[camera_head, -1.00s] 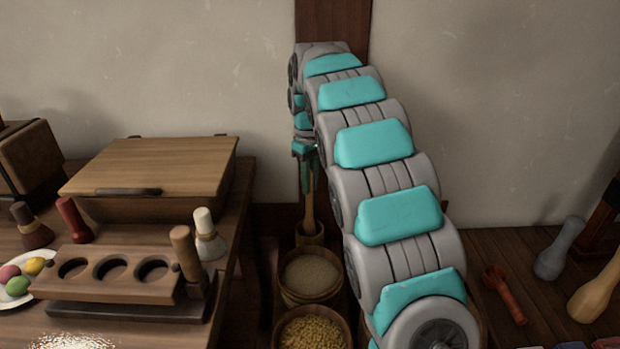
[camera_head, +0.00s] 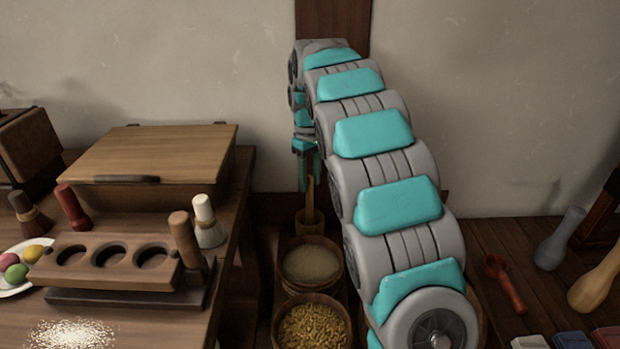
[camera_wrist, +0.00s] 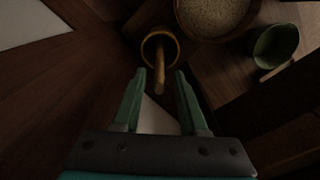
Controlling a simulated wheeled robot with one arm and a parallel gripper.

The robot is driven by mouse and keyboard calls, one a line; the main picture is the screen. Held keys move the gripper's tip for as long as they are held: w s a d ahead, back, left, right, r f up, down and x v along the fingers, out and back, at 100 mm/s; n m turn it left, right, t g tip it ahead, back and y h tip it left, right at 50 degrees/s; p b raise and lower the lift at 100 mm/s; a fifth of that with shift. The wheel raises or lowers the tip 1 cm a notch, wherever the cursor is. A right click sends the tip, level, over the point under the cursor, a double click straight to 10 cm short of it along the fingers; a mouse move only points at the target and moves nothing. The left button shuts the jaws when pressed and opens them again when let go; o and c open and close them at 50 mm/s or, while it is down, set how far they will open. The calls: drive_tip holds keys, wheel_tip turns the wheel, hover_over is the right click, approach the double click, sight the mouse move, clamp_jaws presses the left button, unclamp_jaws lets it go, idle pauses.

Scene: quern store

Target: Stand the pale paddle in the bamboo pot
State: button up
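The pale paddle (camera_head: 310,199) stands in the bamboo pot (camera_head: 308,228), its lower end hidden inside and its upper part leaning slightly. In the wrist view the paddle (camera_wrist: 160,80) rises from the round pot mouth (camera_wrist: 173,41) toward my gripper. My gripper (camera_wrist: 160,73) is open, its two green fingers standing apart on either side of the paddle's upper end, with a visible gap on each side. In the head view my gripper (camera_head: 306,180) hangs just over the pot, partly hidden by my arm.
A bowl of pale grain (camera_head: 312,263) and a bowl of yellow grain (camera_head: 313,328) stand in front of the pot. The table at left carries a wooden box (camera_head: 155,155) and a holed rack (camera_head: 105,260). A red scoop (camera_head: 505,285) lies at right.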

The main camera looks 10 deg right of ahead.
drive_tip(key=shift+o, duration=0.6)
wheel_tip(320, 180, up, 7)
drive_tip(key=shift+f, duration=0.2)
drive_tip(key=shift+r, duration=0.6)
